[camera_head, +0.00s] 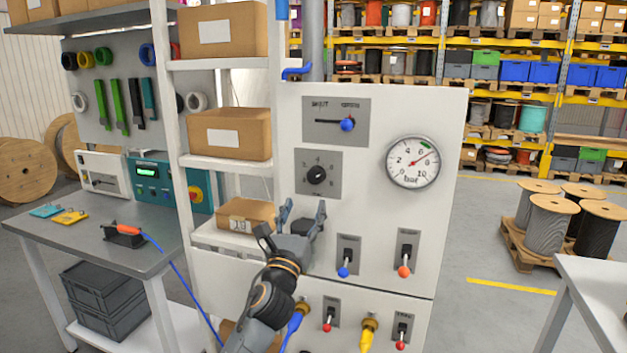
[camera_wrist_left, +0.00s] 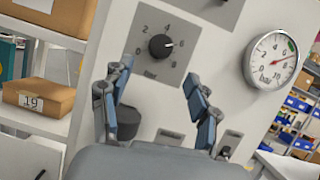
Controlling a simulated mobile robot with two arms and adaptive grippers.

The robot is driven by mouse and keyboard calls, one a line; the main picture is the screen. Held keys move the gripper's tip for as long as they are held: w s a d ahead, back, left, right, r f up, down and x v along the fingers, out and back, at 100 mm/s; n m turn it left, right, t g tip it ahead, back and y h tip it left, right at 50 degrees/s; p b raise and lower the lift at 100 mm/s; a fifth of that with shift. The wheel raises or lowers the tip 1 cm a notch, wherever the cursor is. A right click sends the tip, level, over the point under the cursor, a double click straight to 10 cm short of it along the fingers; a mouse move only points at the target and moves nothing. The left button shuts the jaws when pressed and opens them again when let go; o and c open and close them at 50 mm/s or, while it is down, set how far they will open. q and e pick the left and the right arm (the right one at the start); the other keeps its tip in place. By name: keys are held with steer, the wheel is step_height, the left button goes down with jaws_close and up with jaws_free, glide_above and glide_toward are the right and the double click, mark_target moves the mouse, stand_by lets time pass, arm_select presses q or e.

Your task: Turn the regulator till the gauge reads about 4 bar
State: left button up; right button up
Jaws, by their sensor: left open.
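The round white gauge (camera_head: 413,162) is on the upright panel; its red needle points up and right, between 6 and 8. It also shows in the wrist view (camera_wrist_left: 272,60). A black knob on a numbered grey plate (camera_head: 317,174) is left of the gauge and shows in the wrist view (camera_wrist_left: 160,46). Below it, a plain dark round knob (camera_wrist_left: 128,124) is partly hidden behind my left gripper's finger. Which knob is the regulator is not labelled legibly. My left gripper (camera_head: 303,211) is open in front of the lower knob, with its fingers apart. My right gripper is not visible.
The panel carries a slider with a blue knob (camera_head: 347,124), blue-tipped (camera_head: 343,271) and orange-tipped (camera_head: 404,271) levers, and lower connectors. A shelf with boxes (camera_head: 229,134) stands close on the left.

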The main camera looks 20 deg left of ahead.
mark_target(315, 181)
arm_select(q)
steer(key=p+x, duration=0.1)
steer(key=x, duration=0.7)
steer(key=shift+w+d+r, duration=0.1)
steer(key=shift+w+r, duration=0.05)
steer(key=shift+w, duration=0.15)
steer(key=c, duration=1.2)
